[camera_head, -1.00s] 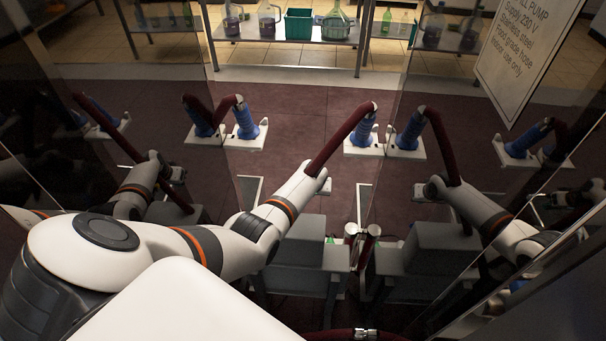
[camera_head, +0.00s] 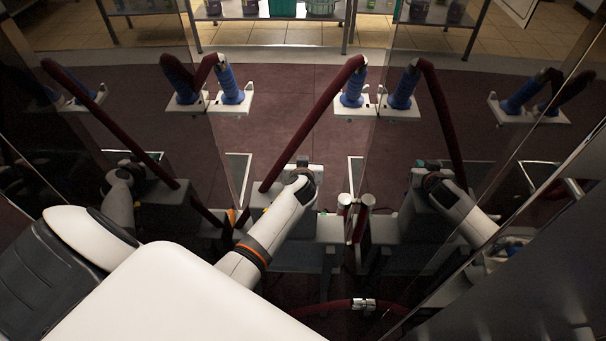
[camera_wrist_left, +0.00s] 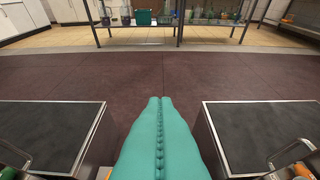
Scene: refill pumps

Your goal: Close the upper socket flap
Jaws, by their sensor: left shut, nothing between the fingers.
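I cannot make out the upper socket flap in either view. My left arm reaches in from the left in the head view, and its wrist end is beside the dark red hose (camera_head: 318,115), over the grey housings. In the left wrist view my left gripper (camera_wrist_left: 160,100) is shut, its teal fingers together with nothing between them. They point out over the dark red floor, between two dark-topped panels with metal rims. A similar arm at the right of the head view looks like a reflection in the glass. My right gripper is not in view.
Blue pump handles (camera_head: 352,90) stand on white brackets behind the hose. Glass panels flank the middle. Two metal-topped posts (camera_head: 367,200) stand right of my wrist. A shelf with a green bin (camera_wrist_left: 143,17) and bottles stands far back.

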